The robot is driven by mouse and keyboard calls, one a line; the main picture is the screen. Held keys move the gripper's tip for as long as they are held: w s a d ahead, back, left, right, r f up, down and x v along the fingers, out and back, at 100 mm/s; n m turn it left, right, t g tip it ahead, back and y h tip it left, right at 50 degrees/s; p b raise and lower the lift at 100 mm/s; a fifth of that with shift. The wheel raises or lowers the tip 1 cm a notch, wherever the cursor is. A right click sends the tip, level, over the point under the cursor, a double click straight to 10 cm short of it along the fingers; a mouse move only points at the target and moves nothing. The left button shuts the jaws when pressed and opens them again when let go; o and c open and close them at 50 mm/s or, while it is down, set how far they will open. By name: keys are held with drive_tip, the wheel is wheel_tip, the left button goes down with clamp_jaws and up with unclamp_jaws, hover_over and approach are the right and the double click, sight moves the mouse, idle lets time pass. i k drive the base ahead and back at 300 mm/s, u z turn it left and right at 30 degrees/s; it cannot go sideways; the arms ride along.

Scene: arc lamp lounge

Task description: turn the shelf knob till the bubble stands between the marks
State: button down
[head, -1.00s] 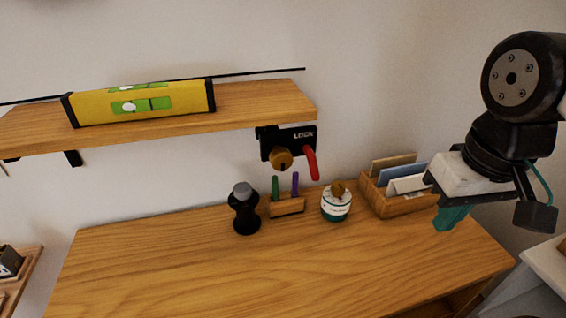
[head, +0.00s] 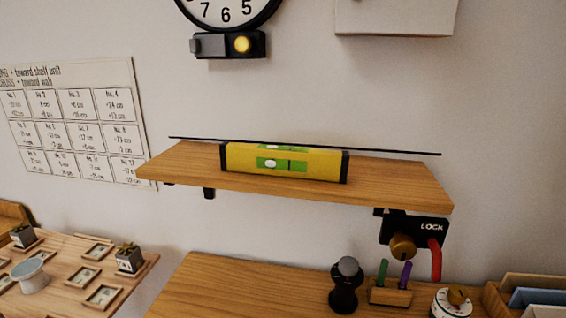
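A yellow spirit level (head: 240,163) with black ends lies along the wooden shelf (head: 400,182). Its green vial (head: 298,164) faces me, with a pale bubble (head: 271,163) near the left end. A dark mark line shows right of the bubble; the bubble stands left of it, and a second mark is too small to make out. The brass-brown shelf knob (head: 402,247) sits on a black LOCK plate (head: 432,228) under the shelf's right end. A red lever (head: 436,262) hangs down at the plate's right side. My gripper is out of view.
On the desk (head: 220,289) below stand a black grinder-like object (head: 346,286), a pen holder (head: 390,295), a white dial timer (head: 450,304) and a card box (head: 497,300). A wall clock (head: 225,12) and chart (head: 72,125) hang above. A side table with frames is left.

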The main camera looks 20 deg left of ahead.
sight(402, 248)
drive_tip(key=z, duration=0.6)
drive_tip(key=k, duration=0.7)
drive_tip(key=z, duration=0.15)
